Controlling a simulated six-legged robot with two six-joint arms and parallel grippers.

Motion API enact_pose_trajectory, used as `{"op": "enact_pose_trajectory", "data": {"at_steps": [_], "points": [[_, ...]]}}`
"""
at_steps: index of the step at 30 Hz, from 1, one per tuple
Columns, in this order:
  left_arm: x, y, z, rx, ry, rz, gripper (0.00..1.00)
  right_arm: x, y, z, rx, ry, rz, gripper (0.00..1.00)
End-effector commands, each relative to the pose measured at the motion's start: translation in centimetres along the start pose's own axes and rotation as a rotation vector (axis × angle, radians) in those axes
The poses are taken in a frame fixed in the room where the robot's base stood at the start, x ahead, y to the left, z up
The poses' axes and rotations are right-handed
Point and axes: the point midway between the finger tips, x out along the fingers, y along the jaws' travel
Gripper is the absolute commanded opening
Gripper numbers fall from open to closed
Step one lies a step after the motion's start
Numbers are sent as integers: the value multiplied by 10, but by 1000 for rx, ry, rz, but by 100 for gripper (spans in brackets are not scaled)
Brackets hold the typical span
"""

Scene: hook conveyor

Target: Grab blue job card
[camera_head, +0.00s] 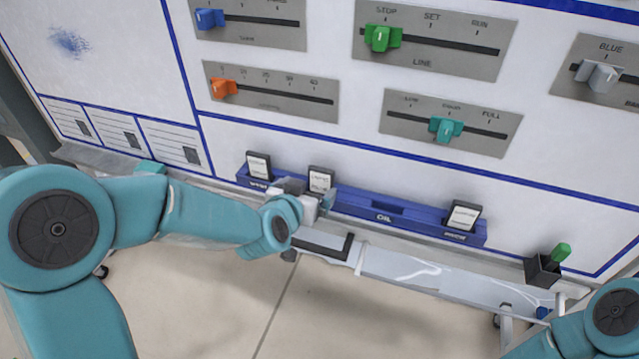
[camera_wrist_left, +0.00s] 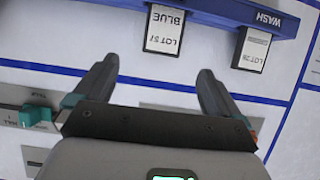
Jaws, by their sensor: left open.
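The blue job card (camera_wrist_left: 165,29) is a white card in a dark frame, printed "LOT 51 BLUE", upside down in the left wrist view. It stands in a blue rack (camera_head: 400,222) on the machine's front; its upper part shows in the head view (camera_head: 320,179), with its lower part hidden by my gripper. My left gripper (camera_wrist_left: 158,70) is open and empty, its fingers pointing toward the card. The card lies beyond the fingertips, between their lines, with a gap showing. In the head view the left gripper (camera_head: 309,193) is right in front of the card. My right gripper is out of frame.
Another card (camera_head: 258,165) stands left at the WASH slot, and a third (camera_head: 463,215) stands at the rack's right end. The OIL slot between looks empty. A black holder (camera_head: 543,270) with a green-handled item sits right. A rail (camera_head: 420,275) runs below.

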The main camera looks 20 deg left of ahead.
Motion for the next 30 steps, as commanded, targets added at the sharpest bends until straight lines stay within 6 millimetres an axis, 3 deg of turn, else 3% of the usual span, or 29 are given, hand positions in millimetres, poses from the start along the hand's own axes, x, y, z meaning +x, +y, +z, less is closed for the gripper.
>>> {"op": "enact_pose_trajectory", "data": {"at_steps": [3,9,14,24,30], "points": [[29,1,0,1,-2,0,98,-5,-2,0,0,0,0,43],[60,0,1,2,-2,3,98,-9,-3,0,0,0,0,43],[70,-1,1,2,-2,3,98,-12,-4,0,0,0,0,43],[115,-7,5,2,0,3,98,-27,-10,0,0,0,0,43],[117,-7,6,2,0,3,98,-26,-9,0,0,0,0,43]]}}
